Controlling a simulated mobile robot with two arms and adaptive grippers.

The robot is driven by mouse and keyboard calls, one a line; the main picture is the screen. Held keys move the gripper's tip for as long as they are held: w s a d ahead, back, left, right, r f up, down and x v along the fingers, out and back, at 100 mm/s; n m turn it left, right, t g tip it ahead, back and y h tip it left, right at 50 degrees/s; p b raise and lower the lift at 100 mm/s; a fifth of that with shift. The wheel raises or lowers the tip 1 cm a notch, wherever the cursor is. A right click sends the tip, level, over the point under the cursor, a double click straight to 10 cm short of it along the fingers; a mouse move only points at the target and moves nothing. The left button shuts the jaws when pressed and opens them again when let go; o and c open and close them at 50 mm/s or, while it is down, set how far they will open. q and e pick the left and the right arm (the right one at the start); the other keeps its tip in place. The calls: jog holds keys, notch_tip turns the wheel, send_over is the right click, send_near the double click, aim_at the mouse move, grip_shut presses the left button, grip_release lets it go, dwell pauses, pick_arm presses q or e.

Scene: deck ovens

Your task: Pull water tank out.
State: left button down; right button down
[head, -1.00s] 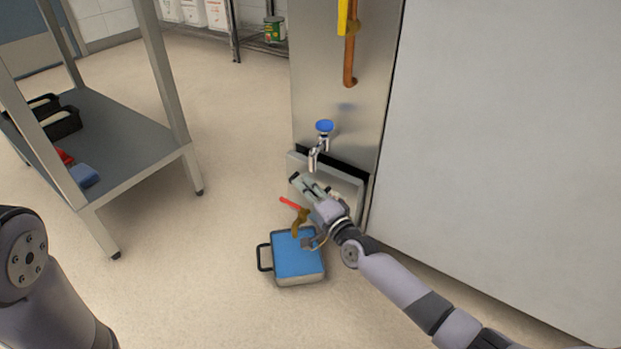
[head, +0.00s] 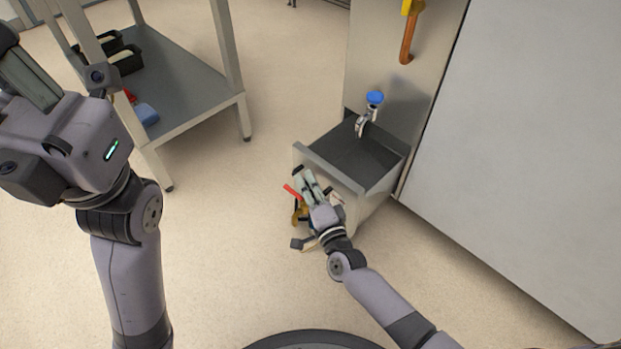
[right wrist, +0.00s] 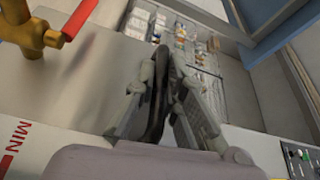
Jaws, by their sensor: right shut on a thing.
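The water tank (head: 312,159) is a metal box standing well out from the steel panel under the tap, its top dark grey. My right gripper (head: 304,180) is at its front, shut on a black handle (right wrist: 157,98), which shows between the fingers in the right wrist view. A brass drain valve with a red lever (head: 292,191) sits on the tank's front; the valve (right wrist: 32,32) is also at the upper left in the right wrist view. A red MIN mark shows on the tank front there. My left gripper (head: 60,110) is raised at the left, its fingers unclear.
A tap with a blue knob (head: 375,98) is above the tank's back part. A steel table (head: 190,95) with a lower shelf stands at the left. A large pale panel (head: 530,170) fills the right. The floor between table and tank is clear.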

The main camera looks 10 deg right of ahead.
jog(key=c, duration=1.7)
grip_release()
jog(key=shift+o, duration=0.2)
jog(key=v, duration=0.7)
jog(key=shift+s, duration=0.25)
jog(key=shift+f, duration=0.1)
